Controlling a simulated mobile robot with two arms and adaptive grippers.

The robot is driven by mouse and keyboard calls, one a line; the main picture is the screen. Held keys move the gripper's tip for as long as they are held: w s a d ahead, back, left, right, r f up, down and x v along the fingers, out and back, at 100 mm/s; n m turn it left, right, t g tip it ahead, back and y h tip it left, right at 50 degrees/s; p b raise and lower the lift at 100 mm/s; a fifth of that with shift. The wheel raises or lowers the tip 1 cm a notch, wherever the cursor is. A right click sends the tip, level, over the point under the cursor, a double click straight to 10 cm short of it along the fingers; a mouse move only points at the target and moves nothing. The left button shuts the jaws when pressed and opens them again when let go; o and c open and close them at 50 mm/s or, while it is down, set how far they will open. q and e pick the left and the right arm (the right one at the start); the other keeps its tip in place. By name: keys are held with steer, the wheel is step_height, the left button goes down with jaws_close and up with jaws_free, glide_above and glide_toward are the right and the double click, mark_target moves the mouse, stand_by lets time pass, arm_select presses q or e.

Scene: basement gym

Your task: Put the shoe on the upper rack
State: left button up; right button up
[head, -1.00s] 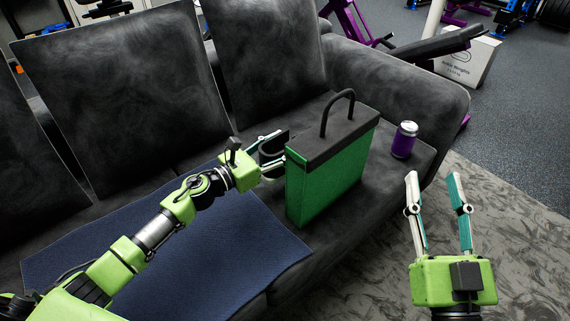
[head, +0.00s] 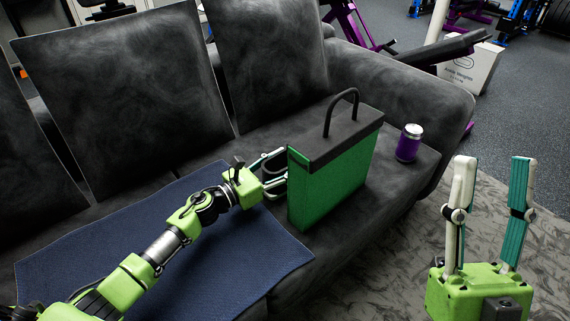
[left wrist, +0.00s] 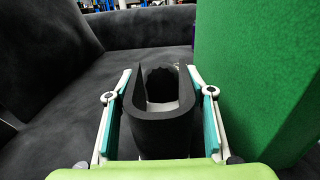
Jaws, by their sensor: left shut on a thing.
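My left gripper (head: 281,172) is over the couch seat, just left of a green box-shaped bag, with its fingers pointing toward the bag. In the left wrist view the left gripper (left wrist: 158,85) is shut on a black U-shaped thing (left wrist: 160,128) with an open hollow top. I cannot tell from its shape whether this is the shoe. In the head view the fingers and the bag mostly hide it. My right gripper (head: 493,165) is open and empty, right of the couch over the patterned rug. No rack can be made out in either view.
The green bag (head: 330,190) with a black top and handle stands upright on the dark couch (head: 120,90). It is a tall obstacle close to my left gripper. A purple can (head: 408,143) stands behind it. A blue mat (head: 190,265) covers the seat's front. Gym equipment stands beyond.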

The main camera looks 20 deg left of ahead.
stand_by(0.3)
arm_select(q)
steer(key=o, duration=1.7)
